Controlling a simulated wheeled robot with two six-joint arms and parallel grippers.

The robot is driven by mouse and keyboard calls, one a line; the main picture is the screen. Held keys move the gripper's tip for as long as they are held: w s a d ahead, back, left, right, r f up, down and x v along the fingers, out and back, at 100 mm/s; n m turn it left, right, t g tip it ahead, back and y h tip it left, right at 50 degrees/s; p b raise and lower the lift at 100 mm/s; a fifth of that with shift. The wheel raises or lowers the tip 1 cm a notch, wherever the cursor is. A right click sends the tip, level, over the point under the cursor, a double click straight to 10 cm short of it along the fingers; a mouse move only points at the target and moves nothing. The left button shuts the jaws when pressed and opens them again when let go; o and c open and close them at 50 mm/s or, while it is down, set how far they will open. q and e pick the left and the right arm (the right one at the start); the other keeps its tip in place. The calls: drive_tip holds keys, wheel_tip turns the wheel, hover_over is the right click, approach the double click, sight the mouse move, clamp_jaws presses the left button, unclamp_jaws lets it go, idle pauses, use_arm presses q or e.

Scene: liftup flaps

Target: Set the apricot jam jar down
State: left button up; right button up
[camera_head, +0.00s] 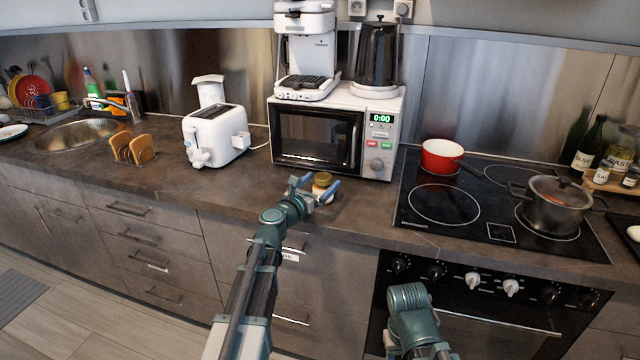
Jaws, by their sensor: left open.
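The apricot jam jar (322,183), small with a gold-brown lid, is upright at the front of the dark countertop (240,192), in front of the microwave. My left gripper (318,187) is open, with its blue fingers around or beside the jar; whether they touch it cannot be told. The gripper hides part of the jar's lower body. My right arm (412,310) shows at the bottom, in front of the oven; its gripper fingers are not visible.
A microwave (317,138) stands behind the jar, with a coffee machine (305,50) and kettle (377,55) on top. A white toaster (215,135) is to the left. The hob (470,240) with a red pan (441,156) and steel pot (553,207) is right.

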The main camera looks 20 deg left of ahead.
use_arm(q)
drive_tip(key=shift+r, duration=0.25)
drive_tip(key=v, duration=1.2)
drive_tip(key=shift+f, duration=0.15)
